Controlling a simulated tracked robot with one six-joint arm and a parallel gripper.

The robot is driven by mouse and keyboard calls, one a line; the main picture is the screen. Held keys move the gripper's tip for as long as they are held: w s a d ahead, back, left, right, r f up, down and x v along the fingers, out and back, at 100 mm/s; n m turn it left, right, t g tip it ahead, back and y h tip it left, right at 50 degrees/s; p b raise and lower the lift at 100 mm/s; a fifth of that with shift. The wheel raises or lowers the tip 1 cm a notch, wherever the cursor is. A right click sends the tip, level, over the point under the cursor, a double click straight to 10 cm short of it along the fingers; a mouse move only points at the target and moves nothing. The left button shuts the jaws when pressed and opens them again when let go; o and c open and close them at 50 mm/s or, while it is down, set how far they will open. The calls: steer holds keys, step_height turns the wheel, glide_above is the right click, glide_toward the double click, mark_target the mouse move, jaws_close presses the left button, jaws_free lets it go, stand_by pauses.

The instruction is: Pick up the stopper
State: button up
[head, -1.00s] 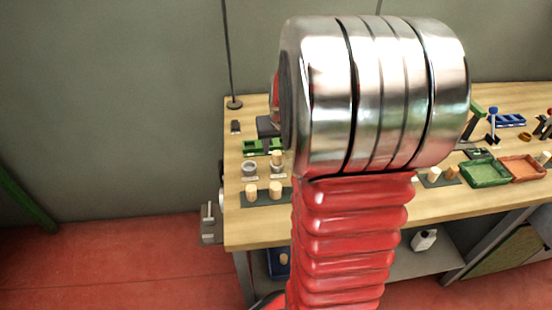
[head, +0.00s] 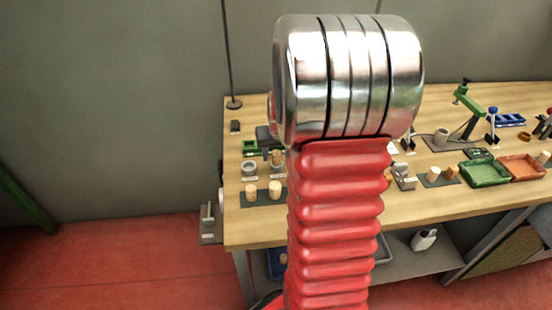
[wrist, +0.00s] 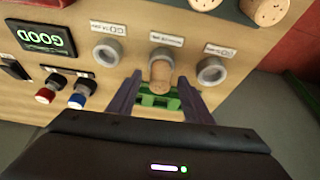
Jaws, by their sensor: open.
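A cork stopper (wrist: 160,78) stands at the middle grey ring (wrist: 162,56) in the wrist view, and it appears seated in it. My gripper (wrist: 159,80) is open, with one dark finger on each side of this stopper; I cannot tell whether either finger touches it. In the head view, the stopper (head: 277,156) shows just left of my arm, partly hidden. My gripper's fingers cannot be made out there.
Grey rings stand left (wrist: 108,52) and right (wrist: 212,70) of the stopper. A green fixture (wrist: 158,100) lies close to the fingers. Two other corks (head: 251,191) (head: 275,189) stand on a dark mat.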

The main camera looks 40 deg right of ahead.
mark_target(277, 152)
stand_by(0.3)
jaws_close()
steer(key=shift+r, duration=5.05)
